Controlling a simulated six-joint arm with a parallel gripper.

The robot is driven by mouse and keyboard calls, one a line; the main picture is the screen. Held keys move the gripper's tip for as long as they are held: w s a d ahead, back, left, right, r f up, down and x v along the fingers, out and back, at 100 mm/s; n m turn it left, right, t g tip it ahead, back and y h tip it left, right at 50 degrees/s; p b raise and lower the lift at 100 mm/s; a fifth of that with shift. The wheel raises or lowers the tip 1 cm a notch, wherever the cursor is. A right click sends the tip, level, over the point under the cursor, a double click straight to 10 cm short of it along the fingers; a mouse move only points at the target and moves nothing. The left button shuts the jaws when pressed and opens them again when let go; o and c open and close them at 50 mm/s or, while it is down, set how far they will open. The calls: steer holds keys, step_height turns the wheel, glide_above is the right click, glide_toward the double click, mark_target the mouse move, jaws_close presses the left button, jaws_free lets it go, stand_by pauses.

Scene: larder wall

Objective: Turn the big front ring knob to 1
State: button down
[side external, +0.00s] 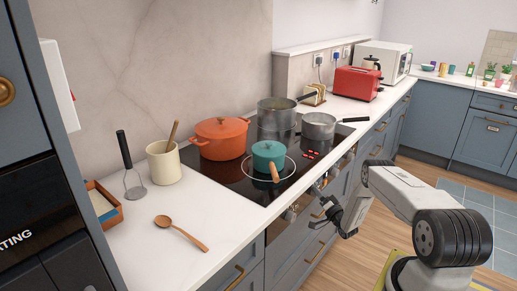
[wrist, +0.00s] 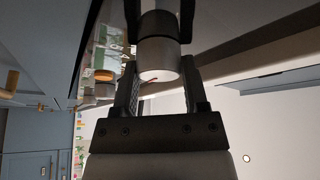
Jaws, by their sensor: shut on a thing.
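My gripper (wrist: 160,88) has its two black fingers on either side of a round silver knob (wrist: 157,62), shut on it. A small dark mark shows near the lower edge of the knob's face; I cannot read a setting. In the side external view my gripper (side external: 324,200) is at the cabinet front just below the hob (side external: 235,178), and hides much of the knob there. A teal pan (side external: 268,155) with a wooden handle stands on the front ring, which has a pale outline. Small red lights (side external: 312,154) show on the hob.
An orange pot (side external: 219,140), a steel pot (side external: 276,116) and a steel saucepan (side external: 318,126) also stand on the hob. A wooden spoon (side external: 181,233) and a cream crock (side external: 164,164) are on the left worktop. A brass drawer handle (side external: 234,279) sticks out at lower left.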

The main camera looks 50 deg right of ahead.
steer(key=n+t+y, duration=0.1)
steer(key=n+y, duration=0.1)
steer(key=n, duration=0.3)
steer(key=n+t+y, duration=0.1)
steer(key=n+y, duration=0.2)
steer(key=n, duration=0.2)
steer(key=n+t+y, duration=0.1)
steer(key=n+y, duration=0.2)
steer(key=n, duration=0.2)
steer(key=shift+n+t, duration=0.4)
steer(key=shift+n, duration=0.3)
steer(key=shift+c, duration=0.5)
jaws_free()
steer(key=shift+s+f, duration=0.1)
steer(key=shift+s, duration=0.05)
